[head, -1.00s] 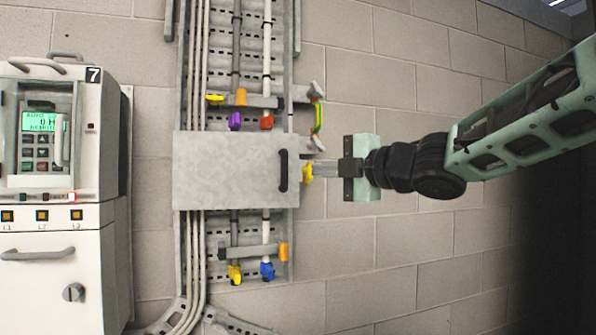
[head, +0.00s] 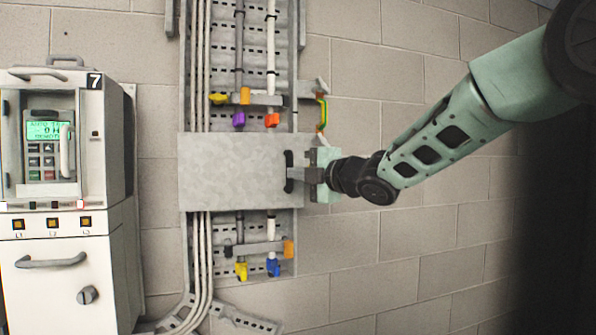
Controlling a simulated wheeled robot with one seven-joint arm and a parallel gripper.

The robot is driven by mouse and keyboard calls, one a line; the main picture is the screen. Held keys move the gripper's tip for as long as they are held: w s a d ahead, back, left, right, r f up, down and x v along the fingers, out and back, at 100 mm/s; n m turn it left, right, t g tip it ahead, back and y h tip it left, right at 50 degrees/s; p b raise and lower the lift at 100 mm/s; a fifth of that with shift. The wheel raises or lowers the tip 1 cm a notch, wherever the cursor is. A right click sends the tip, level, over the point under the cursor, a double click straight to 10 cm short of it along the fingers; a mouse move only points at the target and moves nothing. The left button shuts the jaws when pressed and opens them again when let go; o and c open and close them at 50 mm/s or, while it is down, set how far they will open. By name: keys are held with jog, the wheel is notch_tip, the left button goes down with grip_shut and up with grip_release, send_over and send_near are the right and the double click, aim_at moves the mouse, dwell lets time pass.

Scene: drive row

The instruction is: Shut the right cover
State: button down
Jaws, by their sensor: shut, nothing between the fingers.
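A flat grey cover (head: 230,170) spans the middle of the cable tray, right of the white cabinet. A dark upright handle (head: 289,160) is at its right edge. I cannot tell whether the cover sits flush or stands off the tray. My gripper (head: 292,187) reaches in from the right, its shut, empty fingers at the handle's lower part and the cover's right edge. Whether they touch the handle or only overlap it in the picture is unclear. The wrist hides part of the wall just right of the edge.
The white cabinet (head: 65,260) marked 7, with a lit screen (head: 44,130), stands at the left. Coloured connectors sit on the tray (head: 283,30) above and below the cover. A bracket with a green and yellow lead (head: 322,112) juts out above my wrist.

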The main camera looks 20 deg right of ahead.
jog(key=w, duration=0.1)
jog(key=w+d, duration=0.1)
jog(key=w, duration=0.1)
jog(key=shift+d+f+b, duration=0.1)
jog(key=shift+d+b, duration=0.25)
jog(key=shift+w+d, duration=0.2)
jog(key=shift+w, duration=0.15)
jog(key=shift+r, duration=0.2)
jog(key=shift+f, duration=0.1)
